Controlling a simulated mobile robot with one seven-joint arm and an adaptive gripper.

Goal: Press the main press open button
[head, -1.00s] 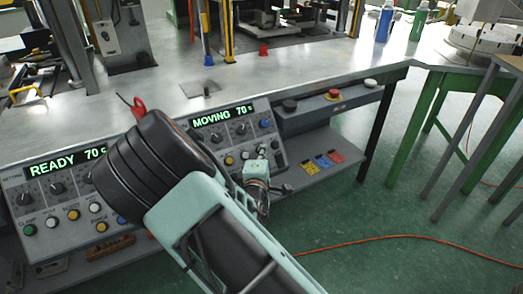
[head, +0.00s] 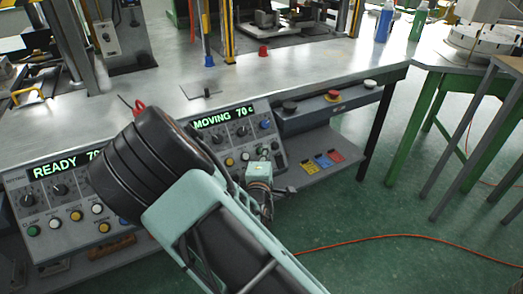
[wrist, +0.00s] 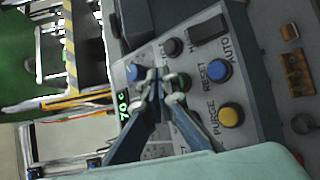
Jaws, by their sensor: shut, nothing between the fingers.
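My gripper (wrist: 161,85) is shut and empty in the wrist view, its two dark fingers together in front of a grey control panel (wrist: 203,46). A green button (wrist: 184,81) shows partly behind the fingertips. I cannot tell whether the tips touch the panel. Nearby are a blue RESET button (wrist: 219,71) and a yellow PURGE button (wrist: 230,115). No label reading open is legible. In the head view, the right-hand panel's display (head: 224,117) reads MOVING 70 C. My arm hides part of both panels there, and the fingertips are not clear.
The left-hand panel's display (head: 62,166) reads READY, with several buttons and knobs below it. A red emergency button (head: 333,94) sits on the bench front to the right. A shelf (head: 338,178) is below it. The green floor at the right has an orange cable (head: 400,237).

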